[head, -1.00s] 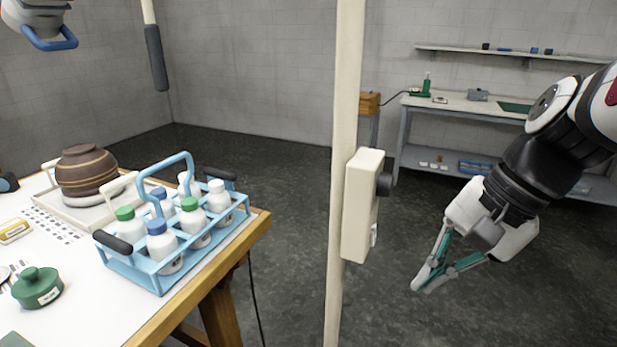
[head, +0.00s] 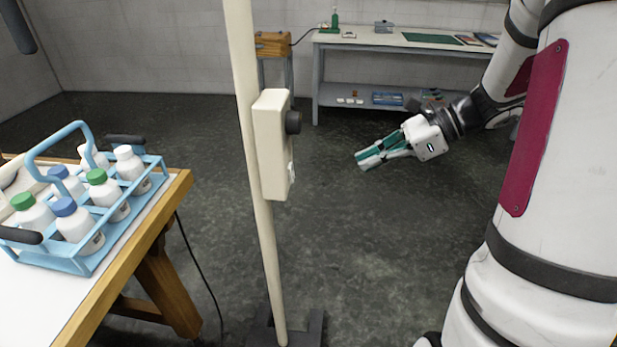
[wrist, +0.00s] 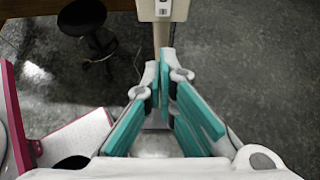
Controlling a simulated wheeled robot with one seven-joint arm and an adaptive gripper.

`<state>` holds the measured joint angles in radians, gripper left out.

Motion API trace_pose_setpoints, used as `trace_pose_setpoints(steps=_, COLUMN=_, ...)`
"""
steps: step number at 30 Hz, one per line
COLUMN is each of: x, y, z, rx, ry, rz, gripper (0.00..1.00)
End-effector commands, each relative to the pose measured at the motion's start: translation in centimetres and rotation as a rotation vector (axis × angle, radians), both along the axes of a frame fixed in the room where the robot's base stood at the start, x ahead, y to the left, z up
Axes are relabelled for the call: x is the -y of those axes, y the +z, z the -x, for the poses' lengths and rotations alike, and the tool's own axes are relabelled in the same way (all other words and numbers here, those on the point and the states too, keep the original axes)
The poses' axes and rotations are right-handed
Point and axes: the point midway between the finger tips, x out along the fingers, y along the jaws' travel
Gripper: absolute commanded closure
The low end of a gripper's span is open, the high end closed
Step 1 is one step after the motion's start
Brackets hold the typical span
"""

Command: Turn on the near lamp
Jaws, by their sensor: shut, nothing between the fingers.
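A cream control box (head: 272,145) is fixed to a cream upright pole (head: 247,85). The box has a round black knob (head: 293,122) and a small light-coloured switch (head: 291,172) lower on its right side. No lamp head is in view now. My gripper (head: 368,160) is to the right of the box, apart from it, with its teal-padded fingers shut, empty and pointing left towards it. In the wrist view the box (wrist: 175,8) is at the top, beyond my fingertips (wrist: 166,62), and only its lower part shows.
A wooden table (head: 120,265) at left holds a blue carrier (head: 85,262) of several bottles. The pole stands on a dark base (head: 305,325). A grey bench (head: 375,42) is at the back. A black stool (wrist: 82,15) shows in the wrist view. Open floor lies right of the pole.

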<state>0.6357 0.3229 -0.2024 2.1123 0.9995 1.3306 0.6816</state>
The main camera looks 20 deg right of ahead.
Motion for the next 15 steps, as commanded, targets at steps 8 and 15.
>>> trace_pose_setpoints(steps=8, x=-0.1, y=-0.1, z=0.0, rx=0.0, ry=0.002, rz=0.001, gripper=1.0)
trace_pose_setpoints(steps=15, x=-1.9, y=-1.5, z=-1.0, rx=-0.002, ry=0.005, rz=0.0, gripper=1.0)
